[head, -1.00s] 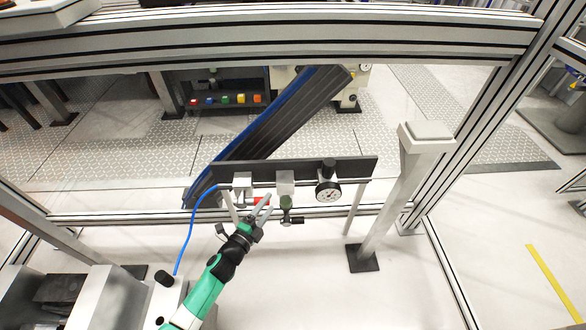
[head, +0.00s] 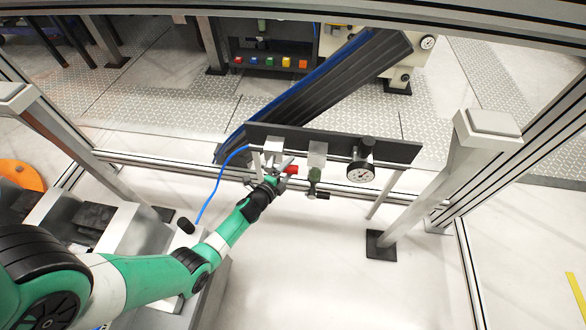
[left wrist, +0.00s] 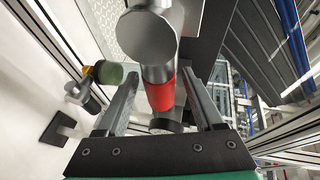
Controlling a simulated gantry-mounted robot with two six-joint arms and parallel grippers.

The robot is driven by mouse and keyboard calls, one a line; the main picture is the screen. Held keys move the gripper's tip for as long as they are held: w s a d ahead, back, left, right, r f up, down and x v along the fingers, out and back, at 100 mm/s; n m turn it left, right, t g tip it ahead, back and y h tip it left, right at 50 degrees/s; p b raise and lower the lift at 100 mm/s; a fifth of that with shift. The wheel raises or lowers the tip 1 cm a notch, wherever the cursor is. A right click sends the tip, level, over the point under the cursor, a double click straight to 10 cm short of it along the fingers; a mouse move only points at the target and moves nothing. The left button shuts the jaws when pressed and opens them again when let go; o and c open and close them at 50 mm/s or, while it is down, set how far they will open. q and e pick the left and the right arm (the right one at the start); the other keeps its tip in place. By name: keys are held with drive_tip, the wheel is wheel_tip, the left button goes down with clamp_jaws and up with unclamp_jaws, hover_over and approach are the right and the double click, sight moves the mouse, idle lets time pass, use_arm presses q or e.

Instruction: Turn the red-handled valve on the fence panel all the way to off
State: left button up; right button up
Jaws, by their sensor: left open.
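The valve's red handle (head: 291,169) shows on the front of the dark panel (head: 400,150), just right of my left gripper (head: 283,172). In the left wrist view the red handle (left wrist: 161,95) is a red band on a grey metal cylinder, lying between the two open fingers of my left gripper (left wrist: 160,98). I see space on both sides of the red part, so the fingers do not look closed on it. My left arm, green and black, reaches up from the lower left. My right gripper is not in view.
Right of the handle are a green-bowled unit (head: 314,175) and a round pressure gauge (head: 361,174). A blue hose (head: 209,190) loops down left of the panel. A grey post (head: 425,195) stands at right. Open floor lies below the panel.

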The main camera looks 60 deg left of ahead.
use_arm(q)
drive_tip(key=b+x, duration=0.1)
drive_tip(key=x, duration=0.1)
drive_tip(key=shift+w+a+f, duration=0.15)
drive_tip(key=shift+w, duration=0.15)
clamp_jaws()
idle(1.2)
